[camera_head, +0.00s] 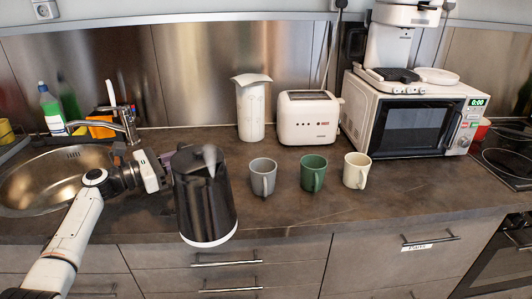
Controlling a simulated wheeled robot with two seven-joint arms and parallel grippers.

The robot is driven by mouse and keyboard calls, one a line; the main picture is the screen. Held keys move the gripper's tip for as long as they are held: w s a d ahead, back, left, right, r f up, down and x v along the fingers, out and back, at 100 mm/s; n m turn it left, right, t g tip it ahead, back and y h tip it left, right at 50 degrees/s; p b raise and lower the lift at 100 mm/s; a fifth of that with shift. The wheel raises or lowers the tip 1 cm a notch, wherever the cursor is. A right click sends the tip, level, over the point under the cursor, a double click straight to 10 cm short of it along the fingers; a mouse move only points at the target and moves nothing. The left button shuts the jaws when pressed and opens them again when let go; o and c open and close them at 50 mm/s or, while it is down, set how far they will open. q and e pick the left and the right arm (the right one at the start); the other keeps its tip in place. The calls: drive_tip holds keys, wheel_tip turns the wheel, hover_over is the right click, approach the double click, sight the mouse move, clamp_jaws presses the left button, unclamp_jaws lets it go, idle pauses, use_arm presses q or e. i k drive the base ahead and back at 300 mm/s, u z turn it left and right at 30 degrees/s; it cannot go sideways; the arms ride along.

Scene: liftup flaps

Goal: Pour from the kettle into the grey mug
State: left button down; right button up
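The kettle (205,200) is black with a pale base ring and stands out large at the left of centre. Its base overlaps the counter's front edge in the picture, and it looks held up. My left gripper (163,172) is at the kettle's left side, where the handle is, and appears shut on it; the fingertips are mostly hidden. The grey mug (263,178) stands upright on the counter just right of the kettle, apart from it. My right gripper is not in view.
A green mug (313,173) and a cream mug (356,170) stand right of the grey mug. Behind are a white container (252,110), a toaster (307,120) and a microwave (415,122). A sink (35,187) with a tap is at left. The counter's right front is clear.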

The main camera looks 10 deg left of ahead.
sight(263, 171)
drive_tip(key=i, duration=1)
